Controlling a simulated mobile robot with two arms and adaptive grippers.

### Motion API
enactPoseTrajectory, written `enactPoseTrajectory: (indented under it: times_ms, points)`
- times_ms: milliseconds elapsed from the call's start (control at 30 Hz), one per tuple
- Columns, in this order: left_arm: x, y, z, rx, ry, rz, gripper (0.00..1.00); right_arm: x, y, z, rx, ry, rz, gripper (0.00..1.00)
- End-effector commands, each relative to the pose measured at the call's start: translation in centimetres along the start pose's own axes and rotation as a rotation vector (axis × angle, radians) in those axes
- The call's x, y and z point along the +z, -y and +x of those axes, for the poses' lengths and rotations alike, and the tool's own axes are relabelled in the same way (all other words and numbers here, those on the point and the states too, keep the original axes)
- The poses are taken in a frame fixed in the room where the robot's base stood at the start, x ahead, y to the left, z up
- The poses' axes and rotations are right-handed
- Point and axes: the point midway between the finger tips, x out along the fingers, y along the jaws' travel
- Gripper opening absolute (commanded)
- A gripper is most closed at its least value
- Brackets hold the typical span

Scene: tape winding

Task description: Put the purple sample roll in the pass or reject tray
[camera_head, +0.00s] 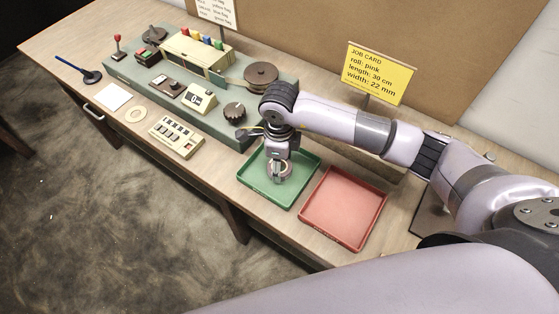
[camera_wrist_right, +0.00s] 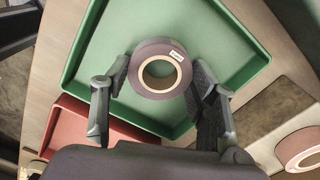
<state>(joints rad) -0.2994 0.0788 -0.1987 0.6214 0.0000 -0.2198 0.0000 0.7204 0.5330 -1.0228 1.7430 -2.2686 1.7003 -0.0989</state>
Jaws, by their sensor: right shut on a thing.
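My right gripper (camera_head: 279,174) reaches down over the green tray (camera_head: 258,192). Its fingers close on the sides of a dull purple sample roll (camera_wrist_right: 160,93) with a pale core and a small white label. In the right wrist view the roll lies flat-on between the fingertips, with the green tray (camera_wrist_right: 220,30) behind it. I cannot tell whether the roll touches the tray floor. The red tray (camera_head: 345,205) stands to the right of the green one and looks empty. My left gripper is not in view.
A teal machine base (camera_head: 225,125) with knobs and buttons runs left of the trays. A yellow job card (camera_head: 380,72) stands behind my right arm. Another roll (camera_wrist_right: 303,149) shows in the wrist view.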

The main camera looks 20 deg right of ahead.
Motion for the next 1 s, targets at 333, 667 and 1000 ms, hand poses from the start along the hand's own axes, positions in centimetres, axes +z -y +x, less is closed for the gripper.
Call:
enactPoseTrajectory:
  times_ms: [333, 667, 1000]
  points:
    - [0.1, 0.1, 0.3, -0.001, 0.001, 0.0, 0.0, 0.0, 0.0, 0.2, 0.0, 0.0, 0.0, 0.67]
    - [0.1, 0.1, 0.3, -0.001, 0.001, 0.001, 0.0, 0.0, 0.0, 0.2, 0.0, 0.0, 0.001, 0.74]
    - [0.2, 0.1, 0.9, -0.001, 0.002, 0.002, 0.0, 0.1, 0.1, -2.8, -0.004, 0.005, -0.001, 0.74]
